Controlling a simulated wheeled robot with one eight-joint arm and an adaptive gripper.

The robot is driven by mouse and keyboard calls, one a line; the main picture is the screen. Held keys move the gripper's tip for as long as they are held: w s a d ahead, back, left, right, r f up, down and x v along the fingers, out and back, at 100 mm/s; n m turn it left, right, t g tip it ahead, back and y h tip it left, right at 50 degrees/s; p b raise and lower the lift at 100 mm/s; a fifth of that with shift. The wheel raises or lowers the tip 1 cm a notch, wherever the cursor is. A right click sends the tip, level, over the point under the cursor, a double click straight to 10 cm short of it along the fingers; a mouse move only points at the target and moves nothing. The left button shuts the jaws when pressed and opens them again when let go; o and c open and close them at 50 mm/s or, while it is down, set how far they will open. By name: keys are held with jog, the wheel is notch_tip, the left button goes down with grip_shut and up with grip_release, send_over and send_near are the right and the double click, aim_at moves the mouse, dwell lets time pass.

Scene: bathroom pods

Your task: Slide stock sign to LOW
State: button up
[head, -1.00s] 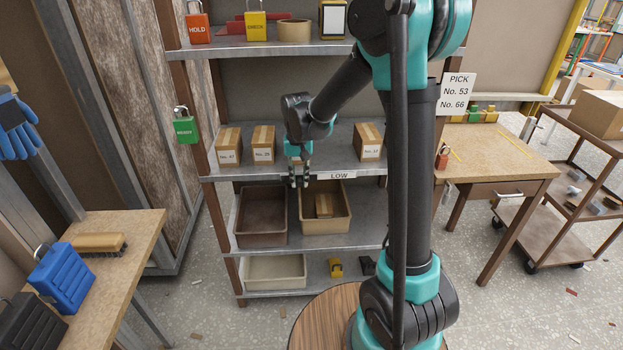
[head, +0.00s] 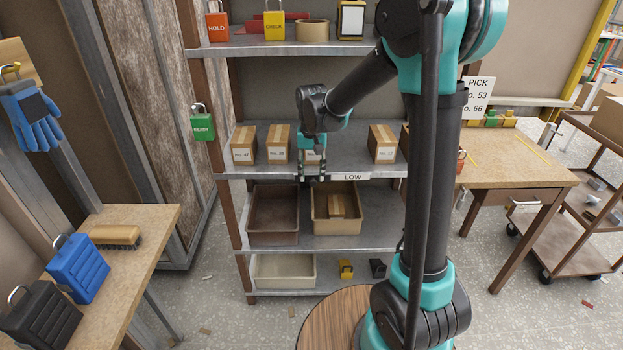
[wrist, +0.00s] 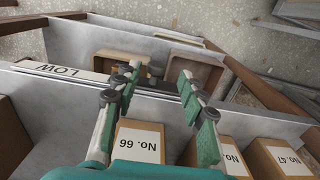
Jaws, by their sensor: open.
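The stock sign is a white strip reading LOW (head: 352,177) on the front edge of the middle shelf. In the wrist view the sign (wrist: 62,71) reads upside down at the left, along the shelf edge. My gripper (head: 312,178) is at that shelf's front edge, left of the sign in the head view. In the wrist view my gripper (wrist: 158,75) is open with its two fingers apart and nothing between them that it holds. The sign is clear of the fingers. I cannot tell whether a fingertip touches the shelf edge.
A carton marked No. 66 (wrist: 139,146) stands on the shelf close to my gripper. Other cartons (head: 244,146) stand along the same shelf. Below are a brown bin (head: 273,237) and a tan bin (head: 322,237) holding a small carton. A green READY padlock (head: 203,126) hangs at the left post.

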aim_at(312, 181)
notch_tip(312, 181, up, 10)
jog(key=shift+f, duration=0.15)
dwell(0.4)
jog(key=s+d+f+t, duration=0.2)
jog(key=s+d+f, duration=0.5)
jog(key=s, duration=0.3)
jog(key=s+d+f+t, duration=0.2)
jog(key=s+d+f, duration=0.5)
jog(key=s+d, duration=0.3)
jog(key=shift+s+d+f, duration=0.25)
jog(key=shift+s+f, duration=0.05)
jog(key=shift+s, duration=0.3)
dwell(0.4)
